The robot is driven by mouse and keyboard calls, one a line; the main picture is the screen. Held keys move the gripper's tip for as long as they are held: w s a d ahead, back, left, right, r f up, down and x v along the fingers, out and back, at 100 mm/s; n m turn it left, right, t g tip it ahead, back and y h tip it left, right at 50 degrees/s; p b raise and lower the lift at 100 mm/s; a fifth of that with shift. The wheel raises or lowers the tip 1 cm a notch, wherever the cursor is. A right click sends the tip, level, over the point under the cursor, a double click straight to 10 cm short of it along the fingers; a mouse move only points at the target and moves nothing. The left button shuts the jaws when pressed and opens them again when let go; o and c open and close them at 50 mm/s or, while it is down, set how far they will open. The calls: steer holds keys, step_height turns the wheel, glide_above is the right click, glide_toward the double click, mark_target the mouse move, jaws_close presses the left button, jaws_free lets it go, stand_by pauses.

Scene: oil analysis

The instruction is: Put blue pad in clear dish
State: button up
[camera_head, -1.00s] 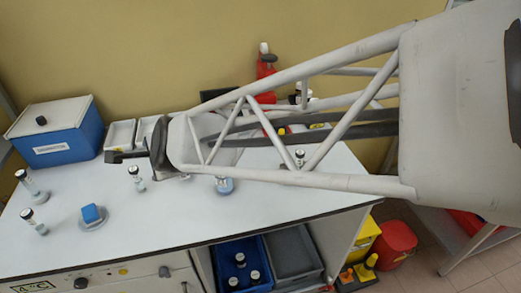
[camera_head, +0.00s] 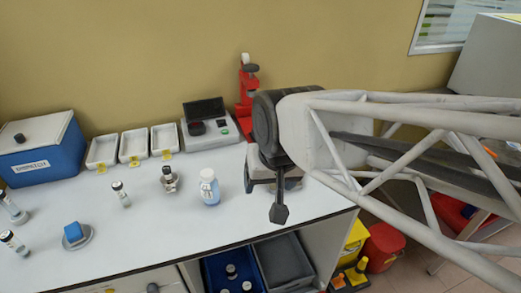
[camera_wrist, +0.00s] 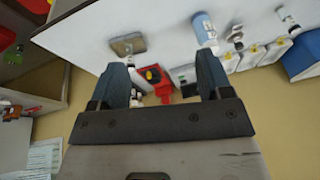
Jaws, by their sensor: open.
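The blue pad (camera_head: 72,231) is a small blue block on a round grey base (camera_head: 85,243) at the front left of the white bench. My gripper (camera_head: 265,200) is above the right end of the bench, far to the right of the pad. Its fingers are apart with nothing between them, as the wrist view (camera_wrist: 163,75) also shows. A shallow, greyish see-through dish (camera_wrist: 128,43) lies on the bench in the wrist view, beyond the left finger. It may be the clear dish. In the head view my gripper mostly hides it. The pad is not visible in the wrist view.
Three white trays (camera_head: 133,146), a blue box (camera_head: 43,150), a grey device (camera_head: 210,128) and a red stand (camera_head: 247,90) line the back. The front middle is clear.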

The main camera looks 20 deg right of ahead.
steer(key=shift+n+g+h, duration=0.5)
steer(key=shift+n, duration=0.2)
steer(key=shift+s+d, duration=1.5)
